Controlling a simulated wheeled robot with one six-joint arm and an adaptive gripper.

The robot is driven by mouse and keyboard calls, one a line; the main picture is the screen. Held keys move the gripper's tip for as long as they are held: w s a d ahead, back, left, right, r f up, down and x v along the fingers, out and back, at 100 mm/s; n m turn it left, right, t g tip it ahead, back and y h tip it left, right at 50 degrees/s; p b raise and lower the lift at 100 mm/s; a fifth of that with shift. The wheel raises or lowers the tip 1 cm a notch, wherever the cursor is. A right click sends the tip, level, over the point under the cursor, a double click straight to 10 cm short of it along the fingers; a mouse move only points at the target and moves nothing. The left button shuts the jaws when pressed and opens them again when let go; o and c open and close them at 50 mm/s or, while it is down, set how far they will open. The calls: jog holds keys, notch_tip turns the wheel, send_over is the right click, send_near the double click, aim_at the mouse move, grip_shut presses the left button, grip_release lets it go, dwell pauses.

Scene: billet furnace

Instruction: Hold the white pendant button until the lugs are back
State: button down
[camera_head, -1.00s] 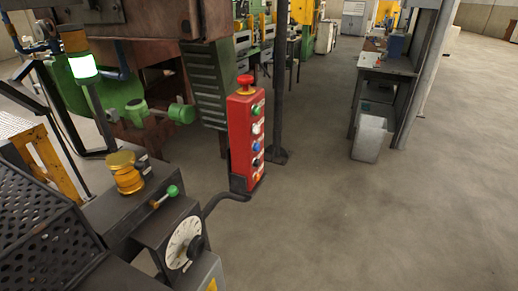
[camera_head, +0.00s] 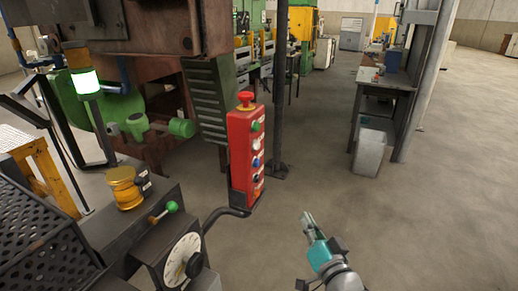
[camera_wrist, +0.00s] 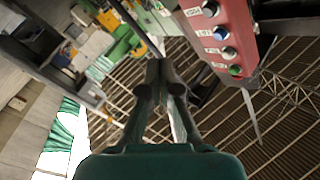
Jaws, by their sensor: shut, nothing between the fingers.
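The red pendant (camera_head: 243,160) stands upright on a bent dark arm, with a red mushroom knob on top. Its face carries a green button, the white button (camera_head: 256,145), a blue button and a dark one. In the wrist view the pendant (camera_wrist: 232,18) hangs upside down at upper right, its white button (camera_wrist: 229,53) between green and blue. My gripper (camera_head: 309,222) is shut and empty, to the right of and lower in the picture than the pendant, apart from it. Its closed fingertips (camera_wrist: 162,68) point up in the wrist view, left of the buttons. I cannot make out the lugs.
A dark console with a dial (camera_head: 182,258) and a green-knobbed lever (camera_head: 163,213) stands at lower left. A lit signal lamp (camera_head: 84,80) is behind it. A dark post (camera_head: 280,90) rises behind the pendant. A workbench (camera_head: 385,85) is at right; open floor lies between.

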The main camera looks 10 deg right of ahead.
aim_at(256, 146)
jog(key=w+r+y, duration=0.1)
jog(key=w+r, duration=0.2)
jog(key=r, duration=0.4)
jog(key=w+d+r+y, duration=0.1)
jog(key=w+r, duration=0.3)
jog(key=r, duration=0.3)
jog(key=shift+t, duration=0.4)
jog(key=shift+w+a+r, duration=0.1)
jog(key=shift+w, duration=0.05)
jog(key=w+a, duration=0.5)
jog(key=a, duration=0.2)
jog(key=shift+w+a, duration=0.15)
dwell(0.9)
jog(key=shift+w+a, duration=0.15)
jog(key=shift+a, duration=0.05)
